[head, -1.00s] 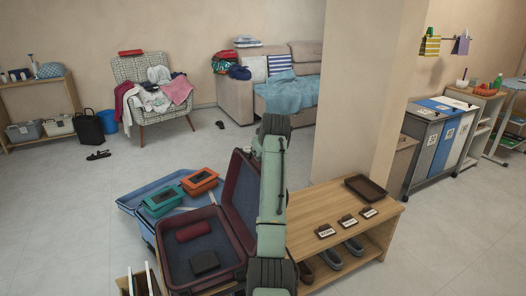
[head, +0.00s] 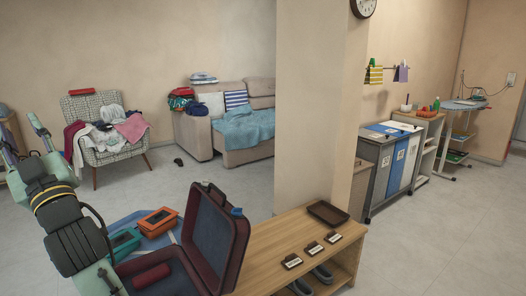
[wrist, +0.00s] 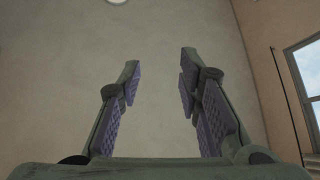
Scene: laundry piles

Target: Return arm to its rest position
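My arm rises at the lower left of the head view, bent, with my gripper (head: 22,140) raised in the air left of the armchair. In the wrist view my gripper (wrist: 160,85) points up at the bare wall. Its two fingers stand wide apart with purple ridged pads, and nothing is between them.
A wooden bench (head: 265,247) stands to the right, beside a pillar (head: 315,110).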

